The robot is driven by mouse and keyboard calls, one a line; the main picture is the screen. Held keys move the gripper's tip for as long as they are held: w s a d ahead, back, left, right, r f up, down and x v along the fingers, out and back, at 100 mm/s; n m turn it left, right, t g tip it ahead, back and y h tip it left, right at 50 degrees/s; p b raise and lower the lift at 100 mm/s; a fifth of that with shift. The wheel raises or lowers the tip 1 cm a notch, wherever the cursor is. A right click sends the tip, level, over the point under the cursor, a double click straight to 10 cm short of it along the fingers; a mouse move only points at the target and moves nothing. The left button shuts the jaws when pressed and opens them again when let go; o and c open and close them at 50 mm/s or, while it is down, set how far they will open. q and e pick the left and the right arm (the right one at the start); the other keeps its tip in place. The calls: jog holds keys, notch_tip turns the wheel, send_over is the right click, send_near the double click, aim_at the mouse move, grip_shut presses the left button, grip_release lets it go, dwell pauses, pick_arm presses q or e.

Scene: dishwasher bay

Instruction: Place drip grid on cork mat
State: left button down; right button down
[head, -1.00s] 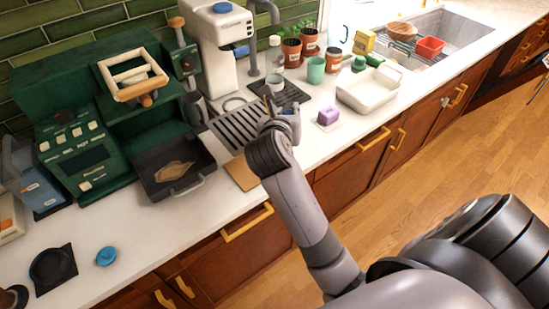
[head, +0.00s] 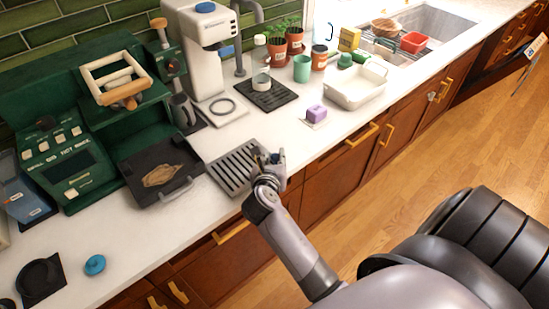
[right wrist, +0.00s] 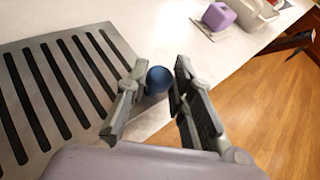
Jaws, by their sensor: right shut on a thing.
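The drip grid (head: 232,169), a grey slotted plate with dark slots, is near the counter's front edge, right of the dark tray. It also fills the left of the right wrist view (right wrist: 62,92). A blue knob (right wrist: 159,80) shows at its right end. My right gripper (head: 271,158) is at that end, its fingers on either side of the knob in the right wrist view (right wrist: 160,72), shut on the grid's knob. The cork mat does not show now; the grid covers the area where it lay. I cannot tell whether the grid rests or hovers. My left gripper is not in view.
A dark tray (head: 135,160) with a handle stands just left of the grid. The coffee machine (head: 200,50) and a black mat (head: 270,96) with a bottle are behind. A purple block (head: 316,112) is to the right. The counter's front edge is close.

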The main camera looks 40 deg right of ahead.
jog(key=c, duration=1.4)
grip_release()
jog(key=b+v, duration=0.1)
jog(key=v, duration=1.1)
jog(key=shift+w+a+r, duration=0.1)
